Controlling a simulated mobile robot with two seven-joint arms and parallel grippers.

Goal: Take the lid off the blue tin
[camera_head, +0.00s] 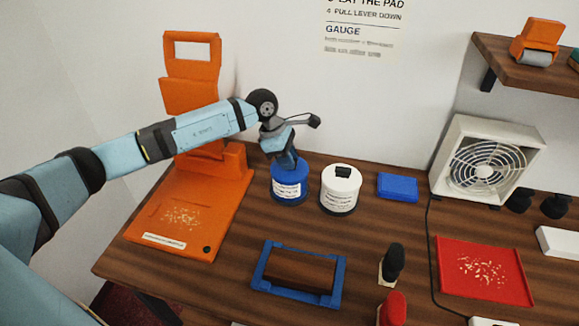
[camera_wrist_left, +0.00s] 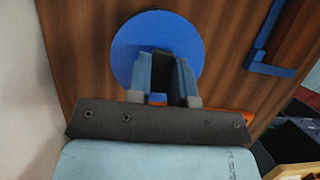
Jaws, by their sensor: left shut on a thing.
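The blue tin (camera_head: 289,188) with a white label stands upright on the wooden counter. Its round blue lid (camera_wrist_left: 135,32) shows from above in the left wrist view, and no gap between lid and tin shows in the head view. My left gripper (camera_head: 287,162) points down onto the middle of the lid, and its fingers (camera_wrist_left: 165,65) are shut on the lid's grip, which they mostly hide. My right gripper is out of view.
A white tin (camera_head: 340,190) with a black knob stands close on the right, then a blue block (camera_head: 397,187). An orange press (camera_head: 190,210) is on the left. A blue-framed tray (camera_head: 297,292) lies in front, a red tray (camera_head: 484,270) and a fan (camera_head: 485,165) to the right.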

